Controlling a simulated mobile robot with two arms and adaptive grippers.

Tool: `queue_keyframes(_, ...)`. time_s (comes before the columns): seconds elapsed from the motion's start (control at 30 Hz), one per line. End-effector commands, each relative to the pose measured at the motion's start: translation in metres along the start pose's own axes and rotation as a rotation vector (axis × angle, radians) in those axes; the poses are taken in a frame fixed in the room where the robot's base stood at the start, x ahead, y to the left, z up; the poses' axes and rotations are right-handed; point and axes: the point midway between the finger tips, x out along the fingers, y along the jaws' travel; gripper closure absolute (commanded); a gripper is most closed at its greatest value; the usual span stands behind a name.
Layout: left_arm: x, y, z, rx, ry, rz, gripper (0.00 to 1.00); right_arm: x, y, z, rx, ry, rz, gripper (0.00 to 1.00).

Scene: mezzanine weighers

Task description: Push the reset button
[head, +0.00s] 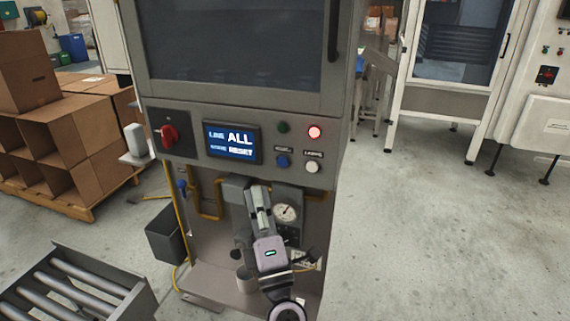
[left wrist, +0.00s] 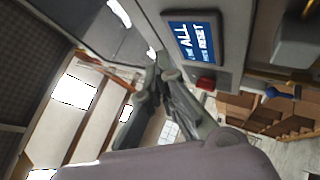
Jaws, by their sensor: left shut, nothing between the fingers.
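The grey machine's control panel (head: 190,119) carries a blue push button (head: 282,161) and a white push button (head: 313,167), side by side, with labels above them too small to read surely. A dark green button (head: 283,127) and a lit red lamp (head: 315,132) sit above. My left gripper (head: 258,192) is shut and empty, pointing up below the panel, apart from the buttons in the picture. In the left wrist view its fingers hide part of the panel.
A red rotary switch (head: 169,136) is left of the screen. A pressure gauge (head: 285,212) and yellow pipes lie around my gripper. A roller conveyor (head: 75,290) stands front left, cardboard boxes (head: 75,135) behind it. The floor (head: 430,240) at right is clear.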

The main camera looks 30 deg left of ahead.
Motion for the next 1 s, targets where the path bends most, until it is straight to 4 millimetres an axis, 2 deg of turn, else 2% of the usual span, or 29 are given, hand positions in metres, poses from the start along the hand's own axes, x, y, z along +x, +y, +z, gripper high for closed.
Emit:
queue_keyframes(0.33,0.005,-0.005,0.005,0.004,-0.003,0.001,1.00,0.002,0.000,0.000,0.000,0.001,0.000,0.49)
queue_keyframes(0.8,0.048,-0.037,0.037,0.004,-0.003,0.001,1.00,0.013,0.000,0.000,0.000,0.002,0.001,0.49)
queue_keyframes(1.0,0.059,-0.044,0.044,0.004,-0.003,0.001,1.00,0.014,0.001,0.000,0.000,0.002,0.001,0.49)
